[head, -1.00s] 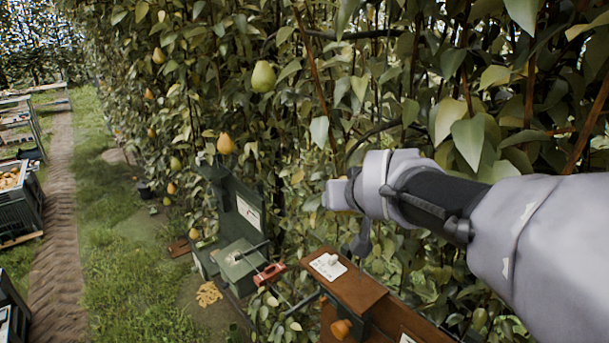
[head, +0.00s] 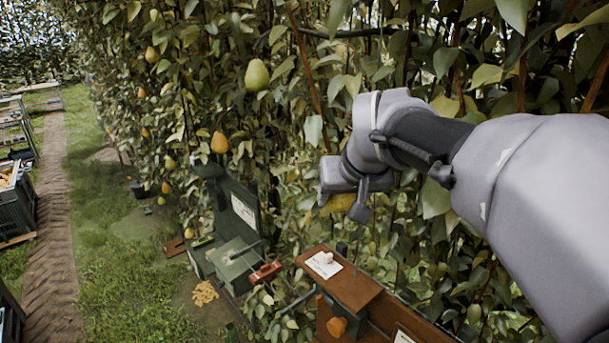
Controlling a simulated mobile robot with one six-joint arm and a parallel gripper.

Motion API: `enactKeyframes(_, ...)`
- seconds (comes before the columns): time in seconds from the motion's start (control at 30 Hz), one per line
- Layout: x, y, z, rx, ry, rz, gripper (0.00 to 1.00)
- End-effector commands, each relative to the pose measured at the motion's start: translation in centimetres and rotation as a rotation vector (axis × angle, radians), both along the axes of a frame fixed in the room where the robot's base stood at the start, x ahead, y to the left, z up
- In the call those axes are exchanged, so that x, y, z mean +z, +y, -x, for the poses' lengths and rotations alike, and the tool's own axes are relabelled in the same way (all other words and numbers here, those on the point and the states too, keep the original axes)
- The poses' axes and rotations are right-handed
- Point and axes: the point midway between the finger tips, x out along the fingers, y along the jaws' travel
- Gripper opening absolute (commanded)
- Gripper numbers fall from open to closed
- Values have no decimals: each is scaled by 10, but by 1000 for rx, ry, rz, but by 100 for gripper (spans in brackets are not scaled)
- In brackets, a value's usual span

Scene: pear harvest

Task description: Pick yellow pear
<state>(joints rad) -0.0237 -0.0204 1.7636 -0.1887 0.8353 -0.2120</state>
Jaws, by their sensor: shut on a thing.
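My gripper (head: 343,205) is in front of the foliage, right of the picture's middle, at the end of my grey arm. The rest of the pear is hidden by the gripper. Other pears hang to the left: a green one (head: 257,75) high up, an orange-yellow one (head: 219,142) lower down, and several smaller ones farther along the hedge.
A brown wooden box (head: 345,282) with a white label and an orange knob stands below my gripper. Left of it are a dark green box (head: 236,262) and a red-handled tool (head: 266,272). Dark crates (head: 18,205) line the far left, beside a brick path (head: 55,230) and open grass.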

Motion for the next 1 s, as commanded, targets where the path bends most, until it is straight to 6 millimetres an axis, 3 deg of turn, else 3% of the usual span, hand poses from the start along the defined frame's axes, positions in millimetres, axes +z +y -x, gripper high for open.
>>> enactKeyframes(0.17, 0, 0, 1, 0, -1, 0, 9)
enactKeyframes(0.73, -11, 1, 46, 0, -2, 0, 9)
enactKeyframes(1.0, -10, 1, 50, 1, -2, 1, 9)
